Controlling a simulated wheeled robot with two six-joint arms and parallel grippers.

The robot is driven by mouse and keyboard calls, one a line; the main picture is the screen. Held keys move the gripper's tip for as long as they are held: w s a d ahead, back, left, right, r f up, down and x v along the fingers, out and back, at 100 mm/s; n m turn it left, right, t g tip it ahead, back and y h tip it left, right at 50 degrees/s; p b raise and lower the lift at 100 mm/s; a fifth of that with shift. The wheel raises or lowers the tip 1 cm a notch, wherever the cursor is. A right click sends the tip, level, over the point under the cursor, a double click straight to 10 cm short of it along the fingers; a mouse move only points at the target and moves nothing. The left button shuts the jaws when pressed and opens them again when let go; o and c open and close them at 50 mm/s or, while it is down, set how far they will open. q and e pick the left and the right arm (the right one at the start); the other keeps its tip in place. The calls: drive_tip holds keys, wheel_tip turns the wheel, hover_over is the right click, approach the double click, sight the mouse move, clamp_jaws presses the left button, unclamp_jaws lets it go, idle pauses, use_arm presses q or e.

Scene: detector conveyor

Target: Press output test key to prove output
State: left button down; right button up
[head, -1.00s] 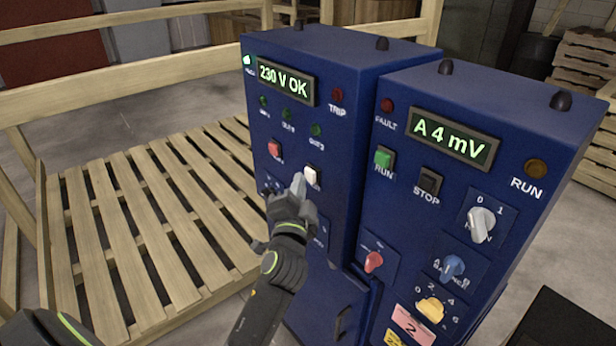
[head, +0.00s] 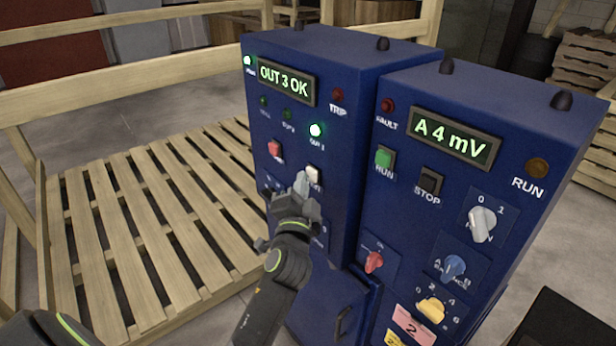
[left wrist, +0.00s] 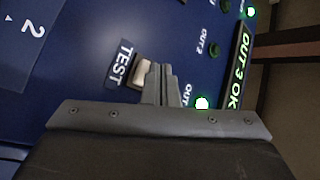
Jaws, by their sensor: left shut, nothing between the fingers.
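The white test key (head: 314,175) is on the front of the left blue cabinet (head: 330,120). It also shows in the left wrist view (left wrist: 143,74), beside the label TEST. My left gripper (head: 301,184) is shut and empty, its fingertips right at the key's lower left edge. Whether they touch the key I cannot tell. The display (head: 287,84) reads OUT 3 OK. The third output lamp (head: 316,130) glows bright green; the other two output lamps are dark. A small lamp (head: 248,61) at the top left is also lit green. My right gripper is not in view.
A red button (head: 274,148) is left of the test key. The right cabinet (head: 520,120) carries a display reading A 4 mV, a green RUN button (head: 384,158), a black STOP button (head: 430,182) and several knobs. A wooden slatted platform (head: 150,230) lies to the left.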

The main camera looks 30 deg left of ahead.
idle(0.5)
use_arm(q)
drive_tip(key=shift+s+a, duration=0.3)
drive_tip(key=shift+s, duration=0.5)
drive_tip(key=s, duration=0.1)
drive_tip(key=s+a, duration=0.1)
drive_tip(key=s, duration=0.1)
drive_tip(key=s+a+p, duration=0.1)
drive_tip(key=shift+s, duration=0.3)
idle(0.6)
